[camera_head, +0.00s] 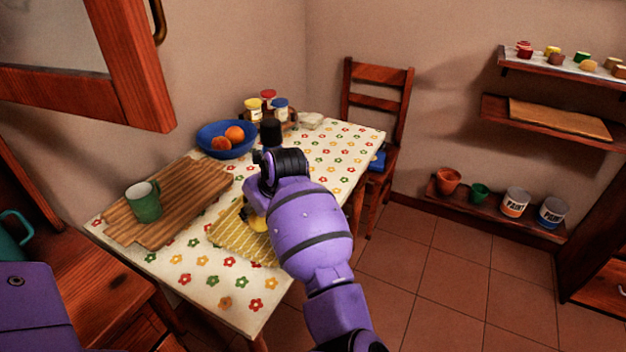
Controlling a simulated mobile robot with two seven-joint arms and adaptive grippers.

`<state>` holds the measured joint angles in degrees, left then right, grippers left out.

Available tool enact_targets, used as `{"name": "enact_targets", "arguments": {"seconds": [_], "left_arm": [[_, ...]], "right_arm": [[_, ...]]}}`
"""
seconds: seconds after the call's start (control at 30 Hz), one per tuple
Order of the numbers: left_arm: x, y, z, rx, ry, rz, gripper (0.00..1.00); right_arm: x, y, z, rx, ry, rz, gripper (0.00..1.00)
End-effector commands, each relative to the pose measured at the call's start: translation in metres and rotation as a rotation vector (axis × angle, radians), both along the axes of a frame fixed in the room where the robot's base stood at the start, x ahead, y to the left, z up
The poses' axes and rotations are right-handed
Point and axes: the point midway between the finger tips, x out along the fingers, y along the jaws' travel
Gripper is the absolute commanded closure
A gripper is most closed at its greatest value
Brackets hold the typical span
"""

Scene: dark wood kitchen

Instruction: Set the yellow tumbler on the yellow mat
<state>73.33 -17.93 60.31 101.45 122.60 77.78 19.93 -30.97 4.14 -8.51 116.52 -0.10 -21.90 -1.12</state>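The yellow mat (229,233) lies on the flowered tablecloth, to the right of a wooden board. A small patch of yellow, seemingly the yellow tumbler (259,224), shows at the mat beneath my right arm; most of it is hidden by the arm. I cannot tell whether it rests on the mat or is held just above it. My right gripper (246,211) is down at the same spot, a small dark part showing beside the yellow; its fingers are mostly hidden. My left gripper is not in view.
A green mug (144,203) stands on the wooden board (181,213). A blue bowl (213,151) with oranges and several jars (267,97) are at the table's back. A wooden chair (377,76) is behind the table. The cloth's front edge is clear.

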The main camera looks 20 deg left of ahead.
Motion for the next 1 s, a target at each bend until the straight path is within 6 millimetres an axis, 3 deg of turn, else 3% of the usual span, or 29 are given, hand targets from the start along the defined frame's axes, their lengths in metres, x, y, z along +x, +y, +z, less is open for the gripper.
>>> {"name": "enact_targets", "arguments": {"seconds": [0.03, 0.17, 0.53, 0.57, 0.7, 1.0], "left_arm": [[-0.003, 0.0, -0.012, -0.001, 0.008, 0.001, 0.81], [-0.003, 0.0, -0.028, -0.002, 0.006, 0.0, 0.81], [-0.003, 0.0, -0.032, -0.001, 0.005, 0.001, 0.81], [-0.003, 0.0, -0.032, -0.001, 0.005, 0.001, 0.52], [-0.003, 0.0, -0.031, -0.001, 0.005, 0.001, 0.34], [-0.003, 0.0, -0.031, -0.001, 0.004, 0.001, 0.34]], "right_arm": [[0.001, 0.0, 0.0, 0.0, -0.001, 0.001, 0.35], [0.002, 0.001, -0.001, 0.0, -0.003, 0.002, 0.35], [0.002, 0.001, -0.002, 0.001, -0.002, 0.002, 0.35], [0.002, 0.001, -0.002, 0.001, -0.003, 0.002, 0.35], [0.001, 0.001, -0.001, 0.0, -0.001, 0.001, 0.35], [-0.004, -0.001, -0.002, -0.001, 0.007, -0.001, 0.35]]}}
